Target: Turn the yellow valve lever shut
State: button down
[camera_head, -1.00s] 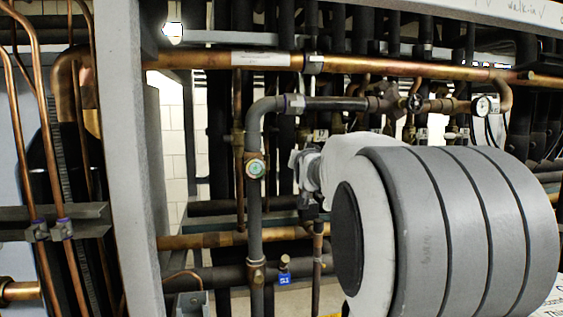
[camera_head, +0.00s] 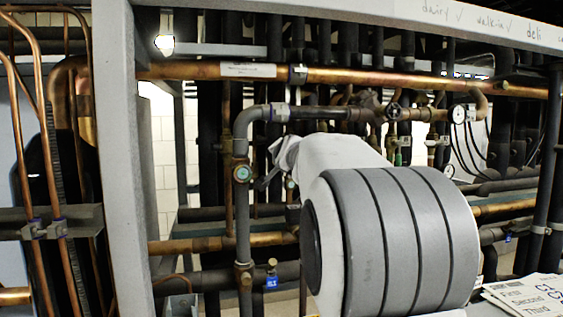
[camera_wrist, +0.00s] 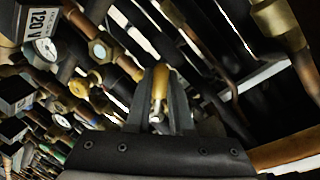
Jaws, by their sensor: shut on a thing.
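My gripper (camera_wrist: 160,90) is in the lower middle of the wrist view, its two dark fingers on either side of a yellow, brass-like bar (camera_wrist: 161,78). The bar appears to be the valve lever; it points up in that picture, and a pale metal end shows low between the fingers. The fingers are shut on it. In the head view my gripper (camera_head: 277,163) is beside the dark vertical pipe with the green sight glass (camera_head: 242,173). My white and grey arm hides much of the area around it, and the lever cannot be made out there.
Copper and dark pipes crowd the rack. A round gauge (camera_head: 458,114) stands at upper right; another gauge (camera_wrist: 46,49) is left in the wrist view. A blue-tagged small valve (camera_head: 271,274) sits low on a pipe. The grey rack post (camera_head: 122,160) stands at left.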

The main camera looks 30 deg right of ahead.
jog(key=shift+r, duration=0.15)
dwell(0.3)
jog(key=c, duration=0.8)
grip_release()
jog(key=shift+s, duration=0.1)
